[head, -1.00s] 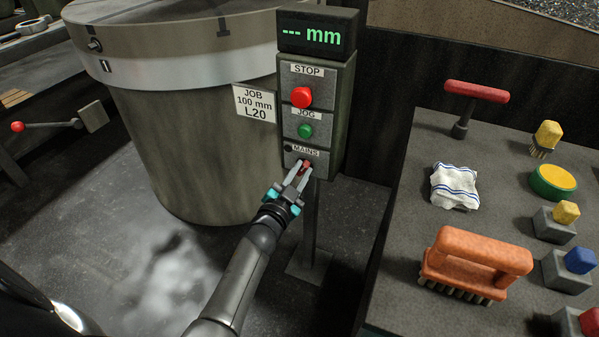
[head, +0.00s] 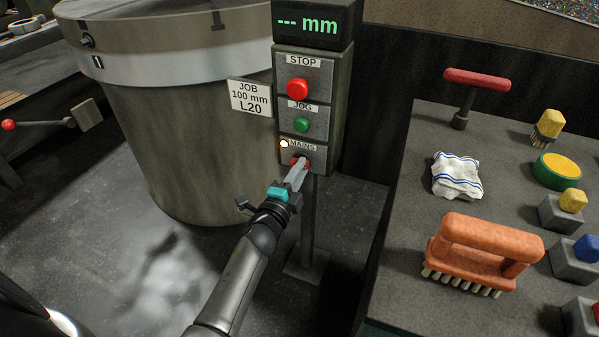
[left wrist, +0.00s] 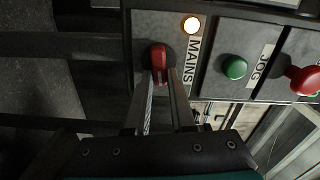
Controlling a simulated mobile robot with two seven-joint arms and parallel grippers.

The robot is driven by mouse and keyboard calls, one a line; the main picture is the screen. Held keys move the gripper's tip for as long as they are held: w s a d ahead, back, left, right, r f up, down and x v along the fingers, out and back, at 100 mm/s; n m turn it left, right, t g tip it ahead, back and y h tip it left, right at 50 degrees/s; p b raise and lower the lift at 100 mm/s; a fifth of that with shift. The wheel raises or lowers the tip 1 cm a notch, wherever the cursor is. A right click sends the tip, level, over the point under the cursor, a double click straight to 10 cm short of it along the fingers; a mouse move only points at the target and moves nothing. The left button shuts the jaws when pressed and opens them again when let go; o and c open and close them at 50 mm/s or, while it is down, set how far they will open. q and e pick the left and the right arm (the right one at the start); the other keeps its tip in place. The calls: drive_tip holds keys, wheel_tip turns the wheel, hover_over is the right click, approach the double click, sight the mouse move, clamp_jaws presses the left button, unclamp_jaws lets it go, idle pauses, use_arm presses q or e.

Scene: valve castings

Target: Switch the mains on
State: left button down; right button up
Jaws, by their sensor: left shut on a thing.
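The control box carries a red mains switch (head: 299,162) at its bottom, under the MAINS label (head: 303,147). The switch also shows in the left wrist view (left wrist: 158,58). A small lamp (head: 284,144) beside the label is lit, and it glows in the left wrist view (left wrist: 192,24). My left gripper (head: 298,171) is at the switch with its fingers shut on it. The fingers partly cover the switch. The display (head: 308,24) on top reads "--- mm" in green. My right gripper is not in view.
Above the switch are the green JOG button (head: 301,125) and red STOP button (head: 297,89). A large drum (head: 190,130) stands left of the box. The bench (head: 400,260) at right holds an orange brush (head: 484,252), a cloth (head: 457,175) and several other items.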

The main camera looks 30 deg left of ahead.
use_arm(q)
drive_tip(key=shift+f+m, duration=0.15)
drive_tip(key=shift+m, duration=0.75)
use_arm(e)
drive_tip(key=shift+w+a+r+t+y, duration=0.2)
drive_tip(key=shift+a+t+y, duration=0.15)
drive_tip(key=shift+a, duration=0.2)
use_arm(q)
drive_tip(key=c, duration=0.8)
unclamp_jaws()
drive_tip(key=shift+o, duration=0.2)
drive_tip(key=shift+s, duration=0.1)
drive_tip(key=s+p, duration=0.3)
drive_tip(key=s, duration=1.2)
drive_tip(key=shift+d+p, duration=0.35)
drive_tip(key=shift+d, duration=0.1)
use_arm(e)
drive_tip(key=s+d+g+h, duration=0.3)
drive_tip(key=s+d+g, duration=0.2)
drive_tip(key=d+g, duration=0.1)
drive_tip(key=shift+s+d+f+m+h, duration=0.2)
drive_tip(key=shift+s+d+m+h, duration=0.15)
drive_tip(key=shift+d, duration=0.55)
